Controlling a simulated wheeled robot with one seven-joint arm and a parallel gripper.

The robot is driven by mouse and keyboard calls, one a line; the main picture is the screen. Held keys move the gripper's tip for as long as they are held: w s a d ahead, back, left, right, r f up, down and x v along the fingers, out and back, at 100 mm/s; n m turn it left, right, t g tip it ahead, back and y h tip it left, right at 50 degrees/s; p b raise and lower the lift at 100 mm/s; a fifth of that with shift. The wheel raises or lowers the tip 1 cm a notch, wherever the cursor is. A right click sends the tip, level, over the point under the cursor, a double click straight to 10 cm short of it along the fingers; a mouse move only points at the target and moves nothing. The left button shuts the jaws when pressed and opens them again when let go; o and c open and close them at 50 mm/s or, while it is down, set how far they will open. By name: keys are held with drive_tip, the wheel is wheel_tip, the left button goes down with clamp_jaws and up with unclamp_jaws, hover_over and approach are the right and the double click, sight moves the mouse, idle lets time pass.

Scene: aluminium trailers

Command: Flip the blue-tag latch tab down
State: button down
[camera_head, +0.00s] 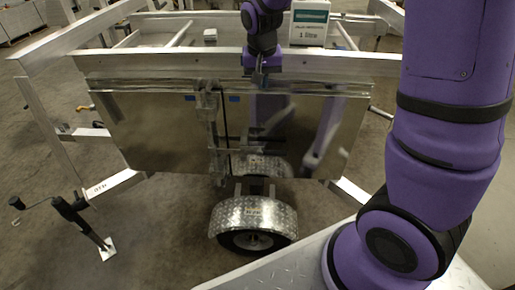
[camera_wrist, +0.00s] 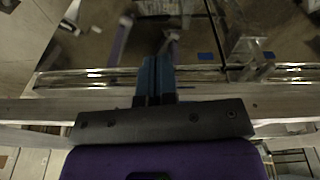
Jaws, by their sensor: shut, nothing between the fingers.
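The latch assembly (camera_head: 212,125) is a grey metal upright at the seam between two shiny panels on the trailer's side. One blue tag (camera_head: 190,98) is left of it and another blue tag (camera_head: 234,99) is right of it. In the wrist view, the latch (camera_wrist: 247,48) is right of my fingers, with a blue tag (camera_wrist: 207,56) and another blue tag (camera_wrist: 268,55) beside it. The tab's exact position is too small to tell. My gripper (camera_head: 259,82) is shut and empty, pointing down near the panels' top edge, right of the latch. Its blue fingertips (camera_wrist: 155,62) are together.
A long aluminium rail (camera_head: 320,66) runs along the top of the shiny panels (camera_head: 145,135). A white box marked "1 litre" (camera_head: 309,25) stands behind my gripper. A wheel with a tread-plate fender (camera_head: 252,213) sits below. A crank handle (camera_head: 80,215) is at lower left.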

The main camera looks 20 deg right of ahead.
drive_tip(key=m+g+h, duration=0.1)
drive_tip(key=h, duration=0.1)
hover_over(261, 154)
drive_tip(key=a, duration=0.5)
wheel_tip(261, 154, down, 20)
drive_tip(key=shift+r, duration=0.25)
drive_tip(key=x, duration=1.4)
drive_tip(key=shift+d, duration=0.1)
drive_tip(key=shift+d, duration=0.1)
drive_tip(key=shift+s+d+f+m+t+y, duration=0.15)
drive_tip(key=shift+f+t+y, duration=0.15)
drive_tip(key=shift+y, duration=0.25)
drive_tip(key=shift+s+d+f+m+t+y, duration=0.1)
drive_tip(key=shift+d+f+m+t+y, duration=0.1)
drive_tip(key=shift+f+y, duration=0.3)
drive_tip(key=shift+s+d+f+t+y, duration=0.1)
drive_tip(key=shift+f+t+y, duration=0.35)
drive_tip(key=shift+y, duration=0.35)
drive_tip(key=shift+d+f+t+y, duration=0.1)
drive_tip(key=shift+f+t+y, duration=0.35)
drive_tip(key=shift+y, duration=0.3)
drive_tip(key=shift+a, duration=0.2)
drive_tip(key=shift+d, duration=0.1)
